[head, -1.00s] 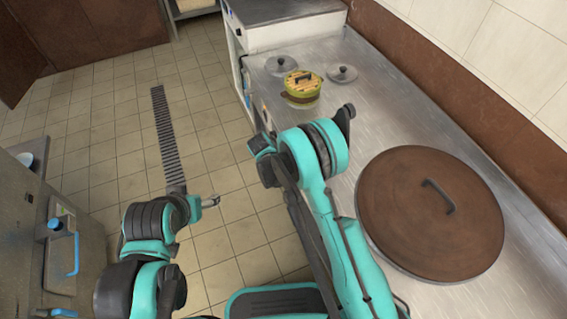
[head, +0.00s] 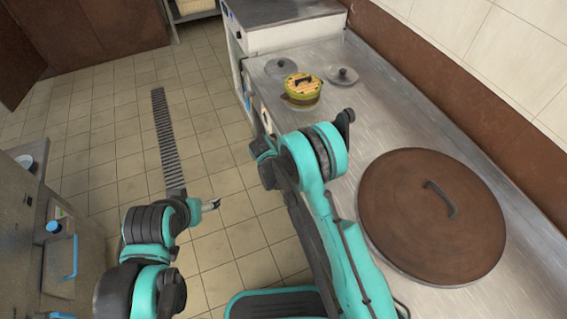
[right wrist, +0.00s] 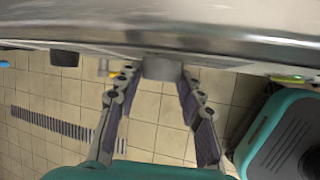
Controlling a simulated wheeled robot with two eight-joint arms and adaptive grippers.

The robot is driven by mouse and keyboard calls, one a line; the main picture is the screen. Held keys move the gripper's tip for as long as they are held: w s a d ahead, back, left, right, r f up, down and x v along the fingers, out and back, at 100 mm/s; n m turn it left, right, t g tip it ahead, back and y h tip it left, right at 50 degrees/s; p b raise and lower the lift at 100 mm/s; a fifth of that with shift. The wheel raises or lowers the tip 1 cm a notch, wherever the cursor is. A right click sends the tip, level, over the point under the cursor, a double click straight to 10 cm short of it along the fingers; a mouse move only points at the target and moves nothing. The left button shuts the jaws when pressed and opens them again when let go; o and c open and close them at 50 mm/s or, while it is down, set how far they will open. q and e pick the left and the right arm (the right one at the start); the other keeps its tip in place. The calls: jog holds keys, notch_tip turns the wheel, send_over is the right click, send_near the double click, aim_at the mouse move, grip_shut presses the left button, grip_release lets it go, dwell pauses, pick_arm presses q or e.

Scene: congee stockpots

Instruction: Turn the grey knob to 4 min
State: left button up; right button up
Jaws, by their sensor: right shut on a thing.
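The grey knob (right wrist: 162,68) sits on the steel counter front in the right wrist view. My right gripper (right wrist: 157,76) has its two fingertips on either side of the knob and is shut on it. The knob's markings and pointer do not show, so its setting cannot be read. In the head view the knob and the right fingertips are hidden behind my right arm. My left gripper (head: 211,204) is over the floor, away from the counter, and too small to tell open from shut.
A big brown lid (head: 432,216) lies on the steel counter (head: 340,115). A yellow-green pot (head: 302,90) and two small grey lids stand farther back. A grey machine with a blue handle (head: 69,258) is at left. Tiled floor lies clear between.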

jog(key=shift+g, duration=0.4)
jog(key=shift+w+a+n+g+h, duration=0.15)
jog(key=shift+n+g+h, duration=0.15)
jog(key=shift+g, duration=0.6)
jog(key=shift+w+d+n+g+h, duration=0.15)
jog(key=shift+g+h, duration=0.2)
jog(key=shift+g, duration=0.55)
jog(key=shift+w+a+n+g+h, duration=0.15)
jog(key=shift+n+g+h, duration=0.15)
jog(key=shift+g, duration=0.6)
jog(key=o, duration=1.2)
jog(key=shift+c, duration=0.2)
